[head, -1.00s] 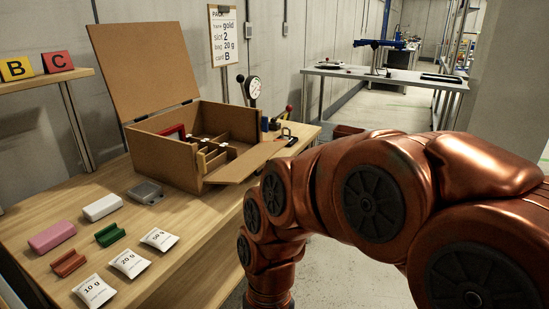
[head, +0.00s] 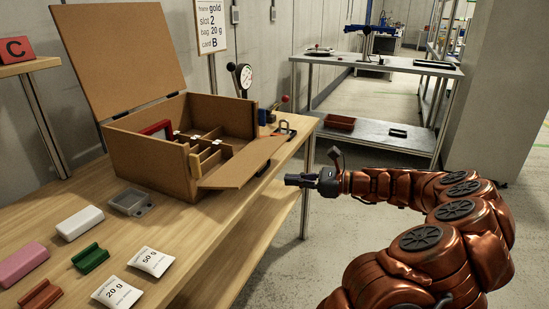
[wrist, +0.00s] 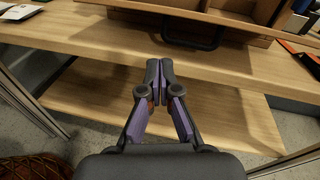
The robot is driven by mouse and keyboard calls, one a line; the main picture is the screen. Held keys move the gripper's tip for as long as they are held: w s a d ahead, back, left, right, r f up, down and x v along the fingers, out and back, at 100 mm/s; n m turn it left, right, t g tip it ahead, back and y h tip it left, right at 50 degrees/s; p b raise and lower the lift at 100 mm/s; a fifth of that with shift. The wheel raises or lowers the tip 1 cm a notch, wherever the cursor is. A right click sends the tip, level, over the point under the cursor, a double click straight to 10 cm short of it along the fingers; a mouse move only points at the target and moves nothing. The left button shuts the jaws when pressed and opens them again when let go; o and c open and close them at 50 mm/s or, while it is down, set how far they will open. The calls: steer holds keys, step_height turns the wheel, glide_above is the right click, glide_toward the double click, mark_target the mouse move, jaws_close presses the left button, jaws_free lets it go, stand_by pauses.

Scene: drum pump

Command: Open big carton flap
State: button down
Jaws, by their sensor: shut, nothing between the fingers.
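The big brown carton (head: 150,165) stands on the wooden table. Its large back flap (head: 118,62) is raised and leans backward. A smaller flap (head: 243,165) on the right side is folded outward, sloping toward the table's front edge. My gripper (head: 301,180) is to the right of this flap, off the table edge and apart from it. In the wrist view my gripper (wrist: 159,78) has its fingers together and empty, pointing at the table edge. Part of the carton (wrist: 225,14) shows at the top there.
A black handle (wrist: 192,42) lies close ahead of my fingertips by the table edge. Dividers and a red frame (head: 158,128) sit inside the carton. Floor right of the table is open.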

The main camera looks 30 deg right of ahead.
steer(key=d+f+m+t+h, duration=0.2)
steer(key=d+m, duration=0.2)
steer(key=d, duration=0.3)
steer(key=w+a+r+b, duration=0.2)
steer(key=w+a, duration=0.3)
steer(key=w, duration=0.3)
steer(key=shift+w+r+b, duration=0.4)
steer(key=shift+r, duration=0.35)
steer(key=shift+a+r, duration=0.15)
